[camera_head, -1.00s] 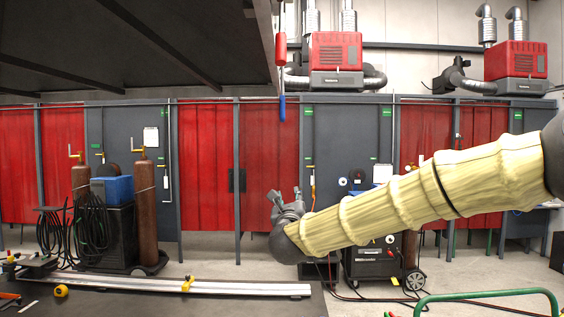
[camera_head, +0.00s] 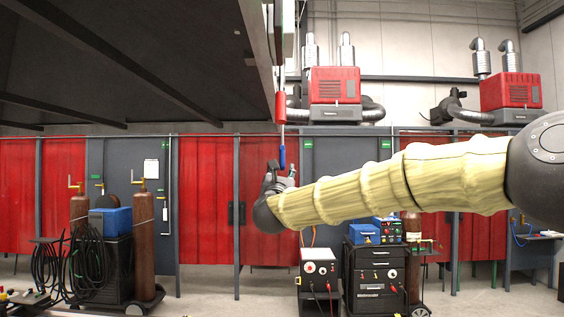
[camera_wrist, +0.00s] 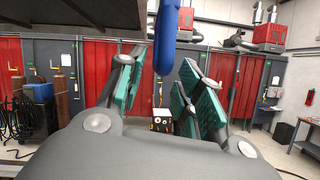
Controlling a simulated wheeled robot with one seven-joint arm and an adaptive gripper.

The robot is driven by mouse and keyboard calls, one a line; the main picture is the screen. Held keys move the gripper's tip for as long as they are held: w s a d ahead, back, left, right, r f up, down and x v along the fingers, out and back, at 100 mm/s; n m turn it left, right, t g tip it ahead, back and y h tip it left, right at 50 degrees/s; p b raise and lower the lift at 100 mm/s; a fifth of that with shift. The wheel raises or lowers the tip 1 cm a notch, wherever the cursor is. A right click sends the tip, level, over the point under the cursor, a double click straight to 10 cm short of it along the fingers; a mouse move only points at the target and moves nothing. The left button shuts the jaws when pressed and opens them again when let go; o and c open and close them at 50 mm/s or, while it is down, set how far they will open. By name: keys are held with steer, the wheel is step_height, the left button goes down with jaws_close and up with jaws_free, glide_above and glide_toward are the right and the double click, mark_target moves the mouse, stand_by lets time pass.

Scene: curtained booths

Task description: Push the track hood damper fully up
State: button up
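The damper handle hangs at the right edge of the dark overhead hood (camera_head: 120,70). It has a red upper part (camera_head: 281,107), a thin rod and a blue grip (camera_head: 282,157) at its lower end. My gripper (camera_head: 281,178) is just below the blue grip in the head view, pointing up. In the wrist view the blue grip (camera_wrist: 165,42) hangs at top centre, and the fingers (camera_wrist: 160,85) stand open to its left and right. The grip's lower end shows in the gap between them. I cannot tell whether anything touches.
Red curtains (camera_head: 207,200) and grey panels line the back. A welding cart (camera_head: 376,275), a small welder (camera_head: 318,270) and brown gas cylinders (camera_head: 144,245) stand on the floor. Red extraction units (camera_head: 334,86) sit above the booths. The hood fills the upper left.

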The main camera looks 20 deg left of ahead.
steer(key=shift+p+x, duration=1.05)
steer(key=shift+x, duration=1)
jaws_close()
